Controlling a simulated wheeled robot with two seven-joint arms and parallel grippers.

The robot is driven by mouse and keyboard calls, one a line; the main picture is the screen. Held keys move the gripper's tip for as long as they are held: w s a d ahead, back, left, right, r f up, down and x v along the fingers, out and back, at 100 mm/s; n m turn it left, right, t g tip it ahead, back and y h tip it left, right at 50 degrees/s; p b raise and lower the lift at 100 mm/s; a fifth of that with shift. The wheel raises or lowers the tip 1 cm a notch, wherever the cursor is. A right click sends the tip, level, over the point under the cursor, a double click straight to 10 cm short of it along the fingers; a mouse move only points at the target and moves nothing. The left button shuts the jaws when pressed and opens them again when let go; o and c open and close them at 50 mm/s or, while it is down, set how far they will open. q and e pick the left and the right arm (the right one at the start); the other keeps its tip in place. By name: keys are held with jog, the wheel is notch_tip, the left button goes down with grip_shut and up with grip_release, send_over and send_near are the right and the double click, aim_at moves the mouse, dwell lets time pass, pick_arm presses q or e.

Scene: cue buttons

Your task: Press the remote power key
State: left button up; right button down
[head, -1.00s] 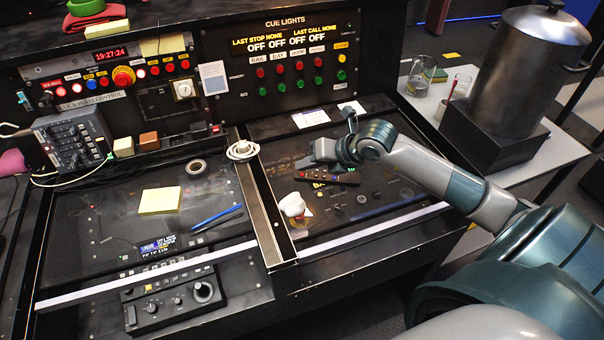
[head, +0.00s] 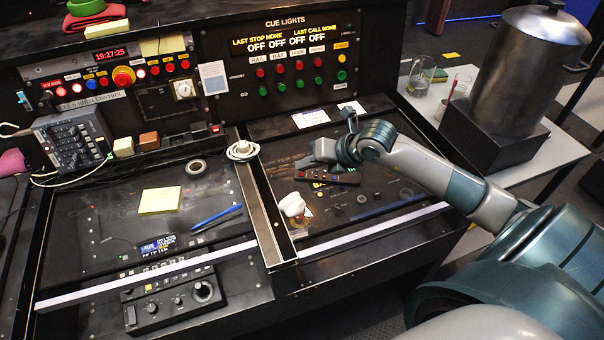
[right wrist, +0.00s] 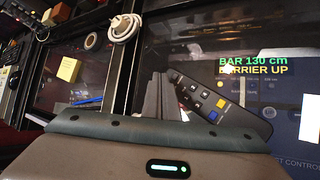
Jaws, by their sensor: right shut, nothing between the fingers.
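The dark remote (head: 336,179) lies on the right half of the desk, left of centre of that panel. It also shows in the right wrist view (right wrist: 228,108) with white, yellow and blue keys; its power key is not clear to me. My right gripper (head: 306,163) is shut and empty, just above and behind the remote's left end in the head view. In the right wrist view its fingers (right wrist: 157,97) are beside the remote's upper left end and hide part of it. I cannot tell whether they touch it. My left gripper is not in view.
A divider strip (head: 262,205) runs left of the remote, with a coiled white cable (head: 242,150) on it. The cue lights panel (head: 290,62) stands behind. A metal urn (head: 515,75) stands at right.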

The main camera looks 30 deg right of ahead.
jog(key=shift+f, duration=0.15)
jog(key=shift+f+b, duration=0.3)
jog(key=shift+b, duration=0.1)
jog(key=shift+f, duration=0.25)
dwell(0.5)
jog(key=shift+r, duration=0.7)
notch_tip(320, 180, up, 5)
jog(key=p, duration=0.3)
jog(key=shift+p, duration=0.3)
dwell(0.3)
dwell(0.9)
